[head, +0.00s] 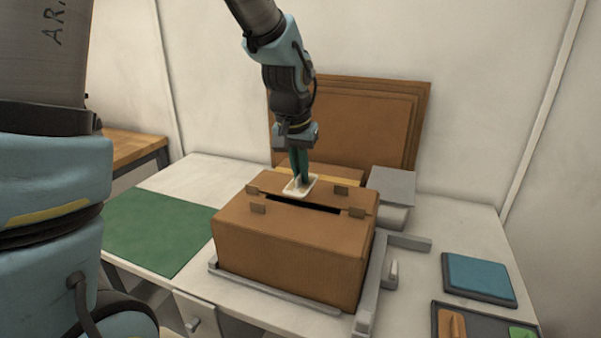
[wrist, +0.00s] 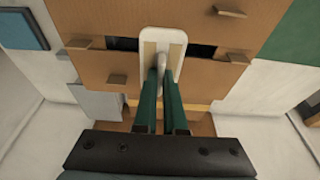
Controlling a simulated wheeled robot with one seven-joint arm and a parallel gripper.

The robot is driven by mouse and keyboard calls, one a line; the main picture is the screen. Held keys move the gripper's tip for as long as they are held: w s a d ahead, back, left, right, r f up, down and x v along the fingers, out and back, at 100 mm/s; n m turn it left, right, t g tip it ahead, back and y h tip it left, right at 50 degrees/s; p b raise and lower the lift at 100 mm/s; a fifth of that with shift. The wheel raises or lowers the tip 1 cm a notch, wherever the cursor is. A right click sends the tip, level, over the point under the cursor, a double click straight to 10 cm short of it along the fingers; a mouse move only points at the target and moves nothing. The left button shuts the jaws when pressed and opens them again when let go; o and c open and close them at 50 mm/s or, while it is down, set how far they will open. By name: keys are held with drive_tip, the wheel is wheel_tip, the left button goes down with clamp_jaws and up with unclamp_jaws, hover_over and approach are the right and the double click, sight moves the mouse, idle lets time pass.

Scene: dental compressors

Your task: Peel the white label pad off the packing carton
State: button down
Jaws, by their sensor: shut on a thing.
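The packing carton (head: 290,246) is a brown box on the white table, with a dark slot and small tabs on its top. The white label pad (head: 301,187) lies over the slot on the carton top. It also shows in the wrist view (wrist: 176,41), across the slot, with a small white grip piece near its middle. My gripper (head: 300,181) points down at the pad from above, its green fingers close together. In the wrist view my fingers (wrist: 161,88) are shut on part of the pad. Whether the pad's underside touches the carton is hidden.
Grey rails (head: 275,290) border the carton. A green mat (head: 155,232) lies to the left. A blue pad (head: 479,277) and a dark tray (head: 482,319) with small pieces are at the right. Flat brown boards (head: 365,120) lean on the back wall. A grey block (head: 393,186) stands behind the carton.

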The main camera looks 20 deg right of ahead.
drive_tip(key=shift+r+p, duration=1.45)
drive_tip(key=shift+r, duration=0.7)
